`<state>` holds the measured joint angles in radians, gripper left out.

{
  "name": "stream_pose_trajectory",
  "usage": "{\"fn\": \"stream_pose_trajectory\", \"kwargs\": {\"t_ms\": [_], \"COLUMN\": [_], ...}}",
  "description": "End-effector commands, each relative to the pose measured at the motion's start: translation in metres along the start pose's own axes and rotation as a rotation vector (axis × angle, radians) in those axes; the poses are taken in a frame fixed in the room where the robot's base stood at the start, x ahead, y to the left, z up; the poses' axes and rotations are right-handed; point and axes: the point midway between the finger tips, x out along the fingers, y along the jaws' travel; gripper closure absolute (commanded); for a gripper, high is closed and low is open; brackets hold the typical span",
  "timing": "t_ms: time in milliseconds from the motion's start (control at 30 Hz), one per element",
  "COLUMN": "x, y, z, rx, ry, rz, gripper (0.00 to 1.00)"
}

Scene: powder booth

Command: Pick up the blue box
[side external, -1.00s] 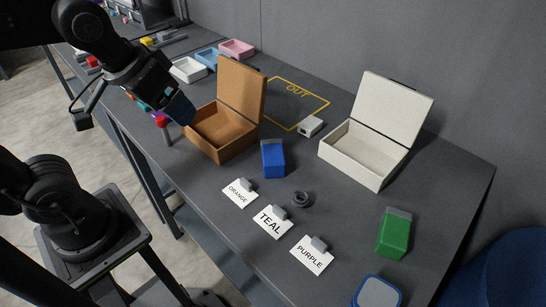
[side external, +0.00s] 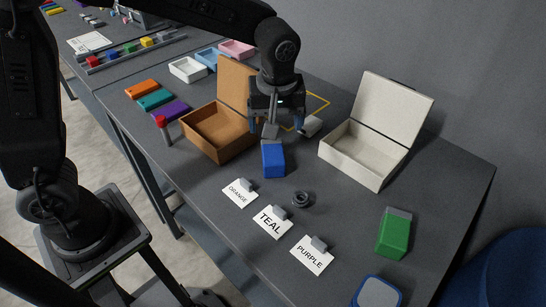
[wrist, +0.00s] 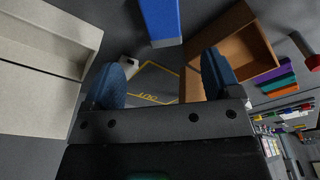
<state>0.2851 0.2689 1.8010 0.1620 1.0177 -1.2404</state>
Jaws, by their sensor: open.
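The blue box (side external: 273,160) stands on the dark table between the open brown box and the open white box. It also shows at the top edge of the wrist view (wrist: 161,20), partly cut off. My gripper (side external: 277,125) points down above the table, just behind the blue box in the side view. Its fingers are spread and hold nothing. In the wrist view, the blue box lies beyond the gap between the fingertips (wrist: 165,75), not between them.
The brown box (side external: 222,146) with its raised lid is close on the left; the white box (side external: 365,168) is on the right. A small white block (side external: 312,126) sits near my right finger. Label cards (side external: 271,222), a dark ring (side external: 302,199) and a green box (side external: 394,236) are nearer the front.

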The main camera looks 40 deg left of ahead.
Motion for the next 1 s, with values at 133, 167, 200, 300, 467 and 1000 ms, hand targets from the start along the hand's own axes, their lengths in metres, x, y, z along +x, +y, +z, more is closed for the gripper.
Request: {"fn": "stream_pose_trajectory", "kwargs": {"t_ms": [133, 167, 200, 300, 467, 1000], "x": [0.030, 0.035, 0.040, 0.049, 0.059, 0.104], "y": [-0.001, -0.001, -0.001, -0.001, -0.002, -0.004], "z": [0.000, 0.000, 0.000, 0.000, 0.000, -0.001], "rx": [0.000, 0.001, 0.000, 0.001, 0.001, 0.001], "ry": [-0.002, -0.001, -0.001, -0.001, -0.001, -0.001], "rz": [-0.004, -0.004, -0.004, -0.002, -0.002, 0.001], "gripper": [0.17, 0.17, 0.17, 0.17, 0.17, 0.17]}}
